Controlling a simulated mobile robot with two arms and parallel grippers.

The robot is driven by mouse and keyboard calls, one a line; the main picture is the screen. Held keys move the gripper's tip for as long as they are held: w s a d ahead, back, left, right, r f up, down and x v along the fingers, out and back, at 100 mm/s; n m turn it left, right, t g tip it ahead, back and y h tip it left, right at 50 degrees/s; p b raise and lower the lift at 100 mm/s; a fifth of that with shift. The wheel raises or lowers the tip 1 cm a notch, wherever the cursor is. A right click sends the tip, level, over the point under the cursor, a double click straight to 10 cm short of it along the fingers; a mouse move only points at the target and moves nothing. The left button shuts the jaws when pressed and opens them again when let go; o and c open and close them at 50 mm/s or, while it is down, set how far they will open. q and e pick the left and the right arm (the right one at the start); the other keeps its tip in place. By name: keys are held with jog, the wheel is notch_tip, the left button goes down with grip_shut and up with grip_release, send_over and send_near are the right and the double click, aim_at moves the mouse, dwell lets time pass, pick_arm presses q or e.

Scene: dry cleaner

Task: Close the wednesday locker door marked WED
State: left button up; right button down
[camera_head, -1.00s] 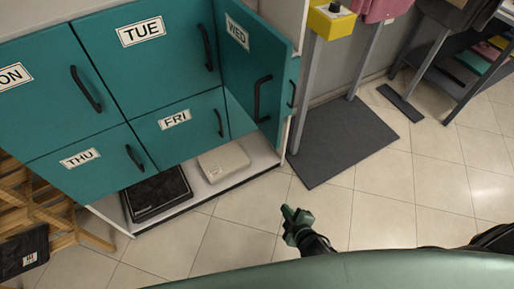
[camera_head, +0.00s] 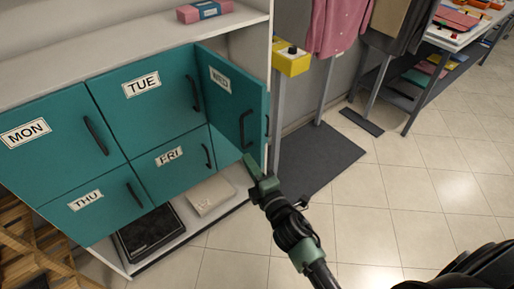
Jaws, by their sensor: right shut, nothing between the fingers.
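The teal WED door (camera_head: 225,108) is at the upper right of the locker bank. It stands ajar, swung out at an angle from the TUE door's plane, with its label and black handle (camera_head: 243,128) facing me. My right gripper (camera_head: 251,165) is shut and empty. It appears just below the door's lower right corner, and I cannot tell whether it touches the door. My left gripper is out of view.
The TUE (camera_head: 148,98), MON (camera_head: 60,140), FRI (camera_head: 172,168) and THU (camera_head: 95,205) doors look closed. A dark mat (camera_head: 318,158) lies right of the lockers, beside a post with a yellow box (camera_head: 291,62). The tiled floor (camera_head: 400,185) at right is clear.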

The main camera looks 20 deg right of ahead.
aim_at(257, 151)
jog(key=w+d+p, duration=0.1)
jog(key=w+d, duration=0.2)
jog(key=shift+w+d+p, duration=0.25)
jog(key=shift+p, duration=0.1)
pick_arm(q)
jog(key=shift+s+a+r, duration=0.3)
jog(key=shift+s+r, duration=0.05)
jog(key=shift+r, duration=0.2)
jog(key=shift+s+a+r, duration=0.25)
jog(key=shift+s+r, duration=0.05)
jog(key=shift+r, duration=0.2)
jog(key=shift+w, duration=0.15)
pick_arm(e)
jog(key=shift+a, duration=0.1)
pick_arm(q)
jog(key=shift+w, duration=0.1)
pick_arm(e)
jog(key=shift+w, duration=0.1)
